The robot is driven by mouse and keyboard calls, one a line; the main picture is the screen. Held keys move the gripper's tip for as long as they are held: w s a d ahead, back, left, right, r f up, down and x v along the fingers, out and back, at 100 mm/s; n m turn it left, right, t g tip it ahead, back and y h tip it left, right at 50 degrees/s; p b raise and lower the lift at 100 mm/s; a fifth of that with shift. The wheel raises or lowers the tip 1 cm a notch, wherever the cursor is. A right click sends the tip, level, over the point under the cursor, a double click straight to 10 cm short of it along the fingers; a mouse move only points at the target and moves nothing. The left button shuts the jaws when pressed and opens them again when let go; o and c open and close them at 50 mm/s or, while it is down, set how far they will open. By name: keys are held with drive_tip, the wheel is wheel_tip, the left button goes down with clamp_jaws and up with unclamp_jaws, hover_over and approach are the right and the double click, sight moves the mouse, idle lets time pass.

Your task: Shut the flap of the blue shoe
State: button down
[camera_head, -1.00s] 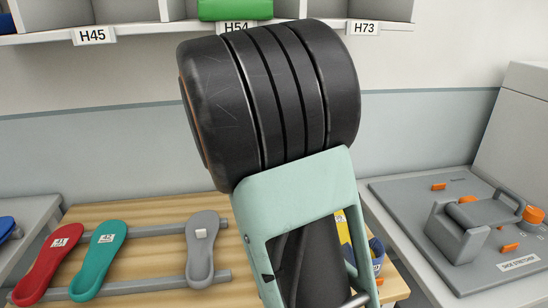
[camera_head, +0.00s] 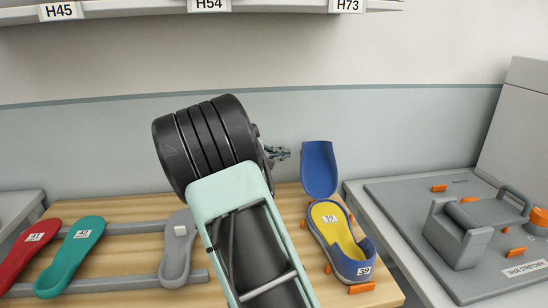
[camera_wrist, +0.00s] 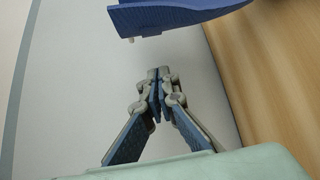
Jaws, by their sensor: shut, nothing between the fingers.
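The blue shoe (camera_head: 358,267) stands on the wooden table in the head view, with a yellow insole (camera_head: 331,221) inside it. Its flap (camera_head: 319,169) is open and stands upright at the shoe's far end. My gripper (camera_head: 285,153) is shut and empty, just left of the raised flap and apart from it. In the wrist view the fingertips (camera_wrist: 158,75) are together, and the blue flap (camera_wrist: 175,15) crosses the top of the picture beyond them. My arm hides part of the table left of the shoe.
Red (camera_head: 32,245), teal (camera_head: 74,249) and grey (camera_head: 177,248) insoles lie on grey rails at the left of the wooden table (camera_head: 130,218). A shoe stretcher (camera_head: 470,232) stands on the grey surface at the right. Orange blocks (camera_head: 361,288) sit around the shoe.

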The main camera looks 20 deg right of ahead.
sight(316, 169)
drive_tip(key=shift+s+d+r+b, duration=0.2)
drive_tip(key=shift+s+d, duration=0.45)
drive_tip(key=shift+d, duration=0.15)
drive_tip(key=shift+s+d+r+b, duration=0.2)
drive_tip(key=shift+s+d, duration=0.4)
drive_tip(key=shift+d, duration=0.2)
drive_tip(key=shift+a+b, duration=0.2)
drive_tip(key=shift+b, duration=0.35)
drive_tip(key=shift+s, duration=0.15)
